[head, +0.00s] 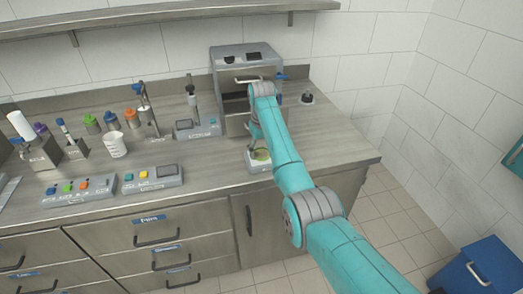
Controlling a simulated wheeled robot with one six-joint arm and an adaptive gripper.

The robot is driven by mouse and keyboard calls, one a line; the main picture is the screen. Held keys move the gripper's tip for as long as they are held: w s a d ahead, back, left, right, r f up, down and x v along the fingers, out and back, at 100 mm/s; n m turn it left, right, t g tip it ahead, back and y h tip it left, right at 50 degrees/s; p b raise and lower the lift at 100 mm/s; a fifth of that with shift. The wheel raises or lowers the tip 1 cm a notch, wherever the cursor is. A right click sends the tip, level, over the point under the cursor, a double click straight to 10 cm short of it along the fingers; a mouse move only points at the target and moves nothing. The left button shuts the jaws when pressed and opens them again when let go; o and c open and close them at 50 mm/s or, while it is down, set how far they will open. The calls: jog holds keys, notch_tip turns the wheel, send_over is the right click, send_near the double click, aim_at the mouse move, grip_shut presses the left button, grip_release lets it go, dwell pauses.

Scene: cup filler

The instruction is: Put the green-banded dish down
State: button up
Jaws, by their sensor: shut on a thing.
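The green-banded dish (261,155) shows as a small round shape with a green edge, near the front edge of the counter in the head view. My gripper (256,148) points down at it and is shut on it. The dish is over a small pale block or stand (258,167) at the counter edge. I cannot tell whether the dish touches this stand. My arm hides part of the dish and its right side.
A grey machine (241,66) with a front handle stands behind my gripper. A button panel (152,179), a white cup (115,145) and several coloured-cap bottles stand to the left. The counter (216,158) is clear just left of the dish. A blue bin (487,268) stands at lower right.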

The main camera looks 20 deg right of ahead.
aim_at(262, 152)
jog(key=o, duration=1)
jog(key=shift+f, duration=0.1)
notch_tip(262, 152, up, 12)
jog(key=shift+r, duration=0.15)
